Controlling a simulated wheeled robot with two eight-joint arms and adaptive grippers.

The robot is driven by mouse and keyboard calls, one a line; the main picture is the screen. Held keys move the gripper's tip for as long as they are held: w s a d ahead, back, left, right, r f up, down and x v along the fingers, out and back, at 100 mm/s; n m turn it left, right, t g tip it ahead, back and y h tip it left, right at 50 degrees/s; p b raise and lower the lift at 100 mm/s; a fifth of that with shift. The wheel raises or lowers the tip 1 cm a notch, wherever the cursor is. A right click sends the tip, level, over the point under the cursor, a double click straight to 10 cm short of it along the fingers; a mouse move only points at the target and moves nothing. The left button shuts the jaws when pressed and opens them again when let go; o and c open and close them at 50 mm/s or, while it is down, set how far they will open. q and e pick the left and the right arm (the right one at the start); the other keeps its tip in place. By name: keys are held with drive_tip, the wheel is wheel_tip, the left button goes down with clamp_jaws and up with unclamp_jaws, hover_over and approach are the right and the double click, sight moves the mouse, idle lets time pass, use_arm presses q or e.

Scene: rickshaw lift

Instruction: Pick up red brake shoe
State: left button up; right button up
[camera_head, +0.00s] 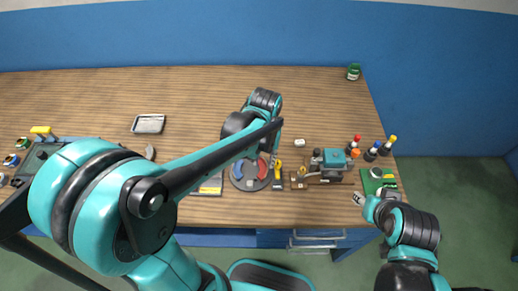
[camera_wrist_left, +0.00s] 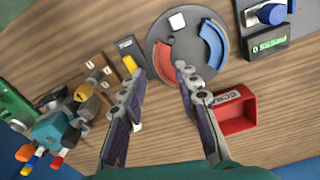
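The red brake shoe (camera_head: 262,169) is a curved piece on the right side of a round grey plate (camera_head: 250,187) in the head view. It also shows in the left wrist view (camera_wrist_left: 164,62), lying on the plate near the fingertips. My left gripper (camera_wrist_left: 161,78) is open and empty, its two fingers spread above the plate's edge, with the red shoe's near end roughly between and beyond the tips. In the head view the left gripper (camera_head: 273,158) hangs beside the plate, partly hidden by its arm. My right gripper (camera_head: 358,199) is small at the table's right front; its fingers are unclear.
A blue curved shoe (camera_wrist_left: 213,44) and a white block (camera_wrist_left: 177,21) lie on the same plate. A red bin (camera_wrist_left: 236,113) stands close to the right finger. A yellow-handled tool (camera_head: 278,170) and a teal machine (camera_head: 332,160) stand right of the plate. The table's back is mostly clear.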

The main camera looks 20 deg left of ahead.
sight(264, 171)
use_arm(q)
drive_tip(key=shift+w+f, duration=0.2)
drive_tip(key=shift+w, duration=0.1)
drive_tip(key=shift+f, duration=0.35)
wheel_tip(264, 171, down, 2)
drive_tip(key=shift+f+b, duration=0.25)
drive_tip(key=shift+b, duration=0.5)
drive_tip(key=f, duration=0.1)
drive_tip(key=f+b, duration=0.1)
drive_tip(key=f, duration=0.1)
drive_tip(key=f+b, duration=0.1)
drive_tip(key=shift+w+a+f, duration=0.15)
drive_tip(key=shift+w+f, duration=0.2)
drive_tip(key=shift+r, duration=0.1)
clamp_jaws()
